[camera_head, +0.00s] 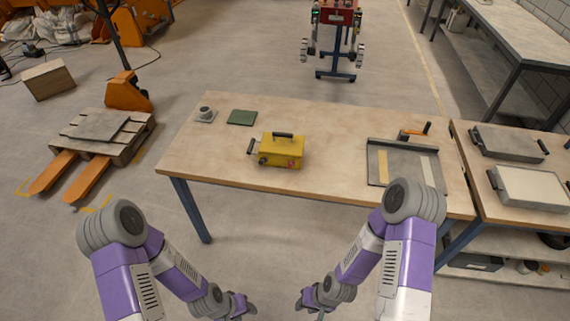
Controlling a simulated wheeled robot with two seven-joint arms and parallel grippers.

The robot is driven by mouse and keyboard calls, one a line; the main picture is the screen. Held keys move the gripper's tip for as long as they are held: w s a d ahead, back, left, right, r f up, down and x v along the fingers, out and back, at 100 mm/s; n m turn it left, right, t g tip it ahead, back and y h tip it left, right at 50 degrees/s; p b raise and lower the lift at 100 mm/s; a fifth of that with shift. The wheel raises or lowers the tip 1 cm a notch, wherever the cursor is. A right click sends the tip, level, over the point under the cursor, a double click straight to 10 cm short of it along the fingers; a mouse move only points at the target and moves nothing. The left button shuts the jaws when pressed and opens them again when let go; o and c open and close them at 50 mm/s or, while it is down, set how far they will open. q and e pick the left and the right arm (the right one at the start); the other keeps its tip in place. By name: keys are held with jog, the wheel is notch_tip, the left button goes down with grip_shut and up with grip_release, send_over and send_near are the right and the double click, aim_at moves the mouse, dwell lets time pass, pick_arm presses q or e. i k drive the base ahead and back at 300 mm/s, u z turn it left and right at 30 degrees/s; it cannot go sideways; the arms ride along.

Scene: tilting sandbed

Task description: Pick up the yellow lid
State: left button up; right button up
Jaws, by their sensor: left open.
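A yellow box (276,155) stands on the wooden table, a little left of the table's middle. Its yellow lid (283,139) is on top, with a dark handle across it. A dark handle or knob sticks out at the box's left side, and small fittings show on its front. My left gripper (243,309) is open and empty, low in front of the table. My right gripper (312,304) is also low in front of the table, apart from the box; its jaws are too small and dark to read.
The wooden table (340,130) also bears a cup on a saucer (205,113), a green mat (241,117) and a grey tray (405,160) with an orange-handled tool (415,132). A second table with two metal cases (510,146) adjoins at right. The table is clear around the box.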

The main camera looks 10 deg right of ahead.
aim_at(277, 144)
jog(key=z, duration=0.15)
jog(key=k, duration=0.45)
jog(key=u, duration=1.3)
jog(key=i, duration=1.2)
jog(key=z, duration=0.5)
jog(key=i, duration=1)
jog(key=z, duration=0.9)
